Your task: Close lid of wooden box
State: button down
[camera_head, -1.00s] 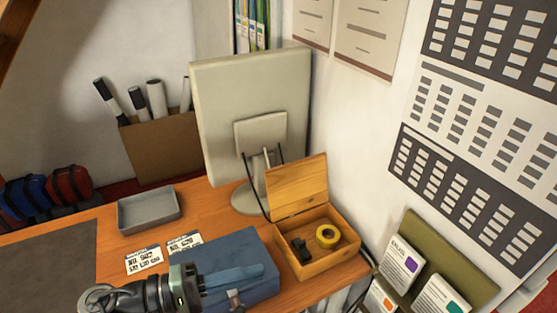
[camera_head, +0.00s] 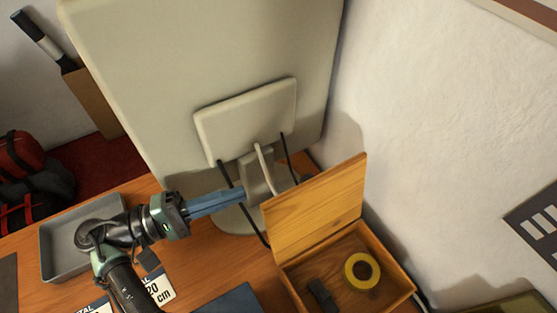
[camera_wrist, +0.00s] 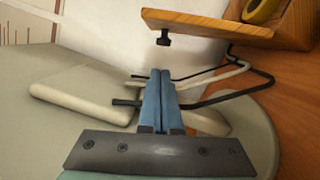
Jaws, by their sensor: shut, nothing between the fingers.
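The wooden box (camera_head: 397,291) stands on the desk at the lower right of the head view. Its lid (camera_head: 318,208) is up, tilted back from the hinge edge on the monitor side. A yellow tape roll (camera_head: 349,272) and a small black object (camera_head: 322,294) lie inside. My gripper (camera_head: 243,192) is shut and empty. Its blue fingers point right, beside the lid's left edge and in front of the monitor stand, apart from the lid. In the wrist view the fingers (camera_wrist: 161,77) are together, and the lid (camera_wrist: 208,26) shows edge-on above them.
The monitor (camera_head: 210,75) stands close behind my gripper, with cables (camera_head: 255,222) hanging by its stand. A grey tray (camera_head: 62,255) sits at left. A blue case (camera_head: 232,302) lies in front. The wall is close on the right.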

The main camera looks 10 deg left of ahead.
aim_at(314, 206)
jog(key=p+x, duration=0.3)
jog(key=x, duration=0.7)
jog(key=shift+f+p, duration=0.35)
jog(key=shift+p, duration=0.05)
